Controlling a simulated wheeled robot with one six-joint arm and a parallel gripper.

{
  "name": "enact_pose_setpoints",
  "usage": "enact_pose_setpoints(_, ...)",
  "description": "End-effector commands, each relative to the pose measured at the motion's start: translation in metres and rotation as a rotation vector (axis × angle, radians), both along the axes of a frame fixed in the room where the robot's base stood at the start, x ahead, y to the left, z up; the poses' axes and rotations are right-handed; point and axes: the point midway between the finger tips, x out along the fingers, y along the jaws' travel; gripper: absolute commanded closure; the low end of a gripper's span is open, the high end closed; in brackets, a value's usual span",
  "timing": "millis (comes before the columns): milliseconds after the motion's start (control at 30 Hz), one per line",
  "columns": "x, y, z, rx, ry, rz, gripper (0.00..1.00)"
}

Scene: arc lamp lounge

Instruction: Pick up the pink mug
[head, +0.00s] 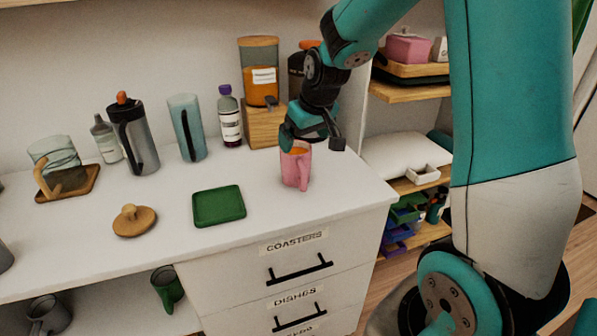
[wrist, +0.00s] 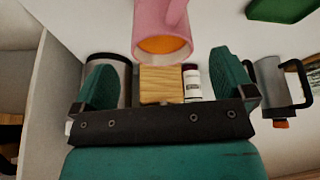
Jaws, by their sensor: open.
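The pink mug (head: 297,172) stands upright on the white countertop near its right end, with something orange inside. In the wrist view the mug (wrist: 158,18) is at the top centre, its orange opening facing the camera and its handle at upper right. My gripper (head: 312,143) is at the top of the mug in the head view, partly covering its rim. In the wrist view the two green fingers (wrist: 162,62) are spread wide, with the mug ahead of and between their lines. Nothing is held. I cannot tell if a finger touches the mug.
A green tray (head: 219,205) lies left of the mug, with a round wooden lid (head: 134,220) beyond it. Behind stand a purple-capped bottle (head: 230,122), a blue cup (head: 187,128), a grey jug (head: 135,138) and a wooden block (head: 265,128). The counter's front edge is close.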

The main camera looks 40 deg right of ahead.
Motion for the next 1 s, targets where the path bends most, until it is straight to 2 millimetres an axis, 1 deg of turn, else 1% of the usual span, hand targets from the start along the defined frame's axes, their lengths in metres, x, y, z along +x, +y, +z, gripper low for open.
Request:
enact_pose_setpoints(33,0.003,0.0,-0.01,0.001,0.004,0.001,0.0)
enact_pose_setpoints(100,0.007,0.0,-0.019,0.001,0.003,0.001,0.0)
enact_pose_setpoints(333,0.013,0.0,-0.034,0.001,0.002,0.003,0.0)
enact_pose_setpoints(500,0.019,-0.002,-0.06,0.002,0.004,0.002,0.0)
enact_pose_setpoints(600,0.024,-0.002,-0.072,0.001,0.002,0.003,0.0)
enact_pose_setpoints(700,0.027,-0.002,-0.077,0.0,0.0,0.002,0.0)
enact_pose_setpoints(900,0.027,-0.002,-0.077,0.0,-0.001,0.002,0.0)
enact_pose_setpoints(933,0.027,-0.002,-0.077,0.0,-0.001,0.002,0.02)
enact_pose_setpoints(967,0.027,-0.002,-0.077,0.0,-0.001,0.002,0.09)
enact_pose_setpoints(1000,0.027,-0.002,-0.077,0.0,-0.001,0.002,0.18)
